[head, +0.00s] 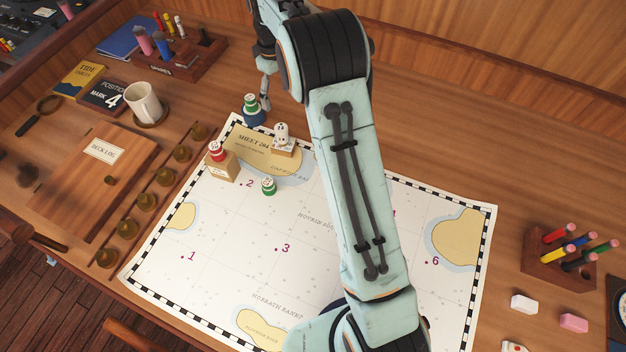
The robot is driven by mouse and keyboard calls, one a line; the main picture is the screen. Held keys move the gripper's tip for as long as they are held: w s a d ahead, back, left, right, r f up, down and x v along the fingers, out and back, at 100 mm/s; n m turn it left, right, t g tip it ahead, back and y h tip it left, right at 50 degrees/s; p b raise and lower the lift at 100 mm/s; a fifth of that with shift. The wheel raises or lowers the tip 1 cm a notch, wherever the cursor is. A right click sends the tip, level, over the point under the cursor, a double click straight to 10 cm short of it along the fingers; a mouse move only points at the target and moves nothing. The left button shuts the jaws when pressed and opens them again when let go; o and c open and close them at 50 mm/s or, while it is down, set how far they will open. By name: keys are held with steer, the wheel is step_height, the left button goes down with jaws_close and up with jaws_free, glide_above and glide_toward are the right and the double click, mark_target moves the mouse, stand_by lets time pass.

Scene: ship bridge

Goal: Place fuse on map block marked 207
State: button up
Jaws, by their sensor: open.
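The chart (330,285) lies flat on the desk. A green-and-white capped piece (268,186) stands directly on its paper. A red-capped piece (216,150) sits on a tan block (221,168). A white piece (281,131) sits on another tan block (284,148). A green-capped piece (250,103) sits on a blue block (256,119) at the chart's far edge. I cannot tell which piece is the fuse, and no block's number is readable. My gripper (265,98) is partly hidden by my arm, open, just right of the blue block's piece; no held thing shows.
My arm covers the chart's right-centre. Left are a mug (143,103), a deck log (100,175) and a row of brass knobs (146,202). A pen rack (170,60) stands far left, a pencil block (558,262) right. The chart's lower left is clear.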

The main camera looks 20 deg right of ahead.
steer(key=s+a+r+m, duration=0.1)
steer(key=s+r, duration=0.4)
steer(key=s, duration=0.4)
steer(key=s+a+r+m, duration=0.15)
steer(key=s+r, duration=0.25)
steer(key=s, duration=0.4)
steer(key=s+a+f+m, duration=0.1)
steer(key=s+f+m, duration=0.1)
steer(key=s, duration=1.5)
steer(key=shift+s+a+f+m+y, duration=0.2)
steer(key=shift+f+m+y, duration=0.1)
steer(key=shift+m+y, duration=0.15)
